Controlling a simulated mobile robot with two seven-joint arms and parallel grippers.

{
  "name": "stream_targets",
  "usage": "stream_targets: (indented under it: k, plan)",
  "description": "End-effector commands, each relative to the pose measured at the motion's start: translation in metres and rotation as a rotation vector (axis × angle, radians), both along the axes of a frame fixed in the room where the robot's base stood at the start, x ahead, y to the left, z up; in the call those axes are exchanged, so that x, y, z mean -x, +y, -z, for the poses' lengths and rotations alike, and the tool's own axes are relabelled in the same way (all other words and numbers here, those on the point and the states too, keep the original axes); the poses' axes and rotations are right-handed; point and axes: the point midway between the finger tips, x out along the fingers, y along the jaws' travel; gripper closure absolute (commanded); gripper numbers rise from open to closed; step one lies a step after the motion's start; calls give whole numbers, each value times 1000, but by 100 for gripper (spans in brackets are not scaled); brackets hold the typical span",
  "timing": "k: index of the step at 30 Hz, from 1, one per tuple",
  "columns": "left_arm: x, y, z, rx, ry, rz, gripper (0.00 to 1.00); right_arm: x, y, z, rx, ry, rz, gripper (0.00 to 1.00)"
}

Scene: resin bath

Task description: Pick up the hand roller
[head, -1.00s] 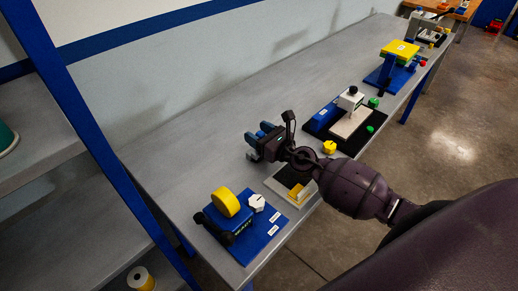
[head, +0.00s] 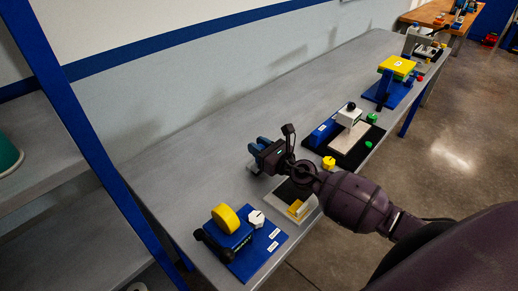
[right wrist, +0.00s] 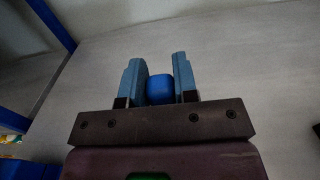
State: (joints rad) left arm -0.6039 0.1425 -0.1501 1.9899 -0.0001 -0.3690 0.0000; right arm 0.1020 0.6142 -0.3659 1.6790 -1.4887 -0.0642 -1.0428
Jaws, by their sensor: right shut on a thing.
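My right gripper (head: 259,153) is above the grey bench, with its blue fingers pointing left in the head view. In the right wrist view its two fingers (right wrist: 158,85) are shut on a rounded blue piece, which I take to be the handle of the hand roller (right wrist: 160,89). The rest of the roller is mostly hidden by the gripper. A small pale part shows below the fingers in the head view. My left gripper is not in view.
A pale tray (head: 284,212) is below my right arm. A black mat (head: 369,149) and a blue-and-yellow stand (head: 397,68) are farther along. The bench's left side is clear.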

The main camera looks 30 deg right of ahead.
Motion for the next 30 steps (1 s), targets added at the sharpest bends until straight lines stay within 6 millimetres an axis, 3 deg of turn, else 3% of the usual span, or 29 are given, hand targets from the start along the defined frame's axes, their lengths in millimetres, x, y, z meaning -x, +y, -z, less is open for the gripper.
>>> stream_targets:
  k: [6,10,19,30]
  plan:
    - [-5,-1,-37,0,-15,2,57,-1,-1,-36,1,-3,0,100]
    - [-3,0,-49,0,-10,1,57,0,0,-52,2,2,-1,100]
    - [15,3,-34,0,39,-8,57,-1,0,-98,5,-7,-5,100]
    - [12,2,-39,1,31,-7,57,0,0,-163,4,-1,-1,100]
